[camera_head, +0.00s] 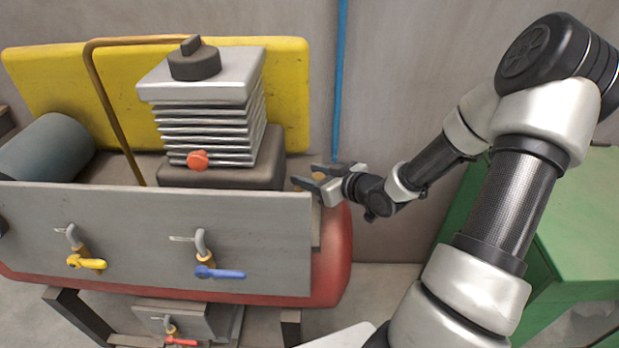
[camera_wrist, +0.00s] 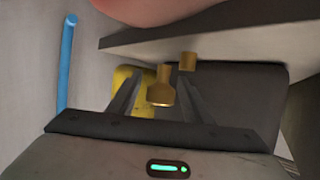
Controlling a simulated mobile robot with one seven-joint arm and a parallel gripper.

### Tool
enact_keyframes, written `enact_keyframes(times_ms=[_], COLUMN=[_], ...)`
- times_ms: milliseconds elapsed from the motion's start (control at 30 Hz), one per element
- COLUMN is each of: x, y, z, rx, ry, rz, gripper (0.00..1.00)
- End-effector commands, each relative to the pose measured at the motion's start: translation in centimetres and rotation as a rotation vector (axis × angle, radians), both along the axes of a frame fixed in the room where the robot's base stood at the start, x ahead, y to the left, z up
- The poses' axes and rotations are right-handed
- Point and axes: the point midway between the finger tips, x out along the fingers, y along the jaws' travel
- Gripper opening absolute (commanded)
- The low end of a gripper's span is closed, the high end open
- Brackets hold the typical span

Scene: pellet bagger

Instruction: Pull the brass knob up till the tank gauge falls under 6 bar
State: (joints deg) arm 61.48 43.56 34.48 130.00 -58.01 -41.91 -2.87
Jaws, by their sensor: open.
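The brass knob (camera_wrist: 160,92) is a stepped brass piece in the wrist view, seen between the two fingers of my gripper (camera_wrist: 157,80). A smaller brass stub (camera_wrist: 187,61) shows just beyond it, to the right. In the head view my gripper (camera_head: 308,175) is open at the right end of the grey panel, with a small brass spot between its fingers. I cannot tell whether either finger touches the knob. The red tank (camera_head: 334,262) lies behind and below the panel. I see no gauge face in either view.
The grey panel (camera_head: 150,215) carries a yellow-handled valve (camera_head: 87,263) and a blue-handled valve (camera_head: 220,272). A red-handled valve (camera_head: 180,341) sits lower. A finned compressor block (camera_head: 210,120) stands left of my gripper. A blue pipe (camera_head: 339,80) rises behind. A green cabinet (camera_head: 575,225) is right.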

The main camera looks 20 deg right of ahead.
Motion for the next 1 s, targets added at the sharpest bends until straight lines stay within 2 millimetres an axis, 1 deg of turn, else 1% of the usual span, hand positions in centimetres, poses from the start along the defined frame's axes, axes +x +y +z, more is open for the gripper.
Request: enact_keyframes(times_ms=[300,467,500,567,767,1000], x=[0.2,0.2,0.2,0.2,0.2,0.2], y=[0.1,0.1,0.1,0.1,0.1,0.1], z=[-0.1,-0.1,-0.1,-0.1,0.2,1.2], rx=[0.000,0.000,0.000,0.000,0.000,-0.001], ry=[0.000,0.000,0.000,0.000,0.000,0.001], rz=[0.000,0.000,0.000,0.000,0.001,0.001], gripper=[0.45,0.18,0.12,0.02,0.02,0.02])
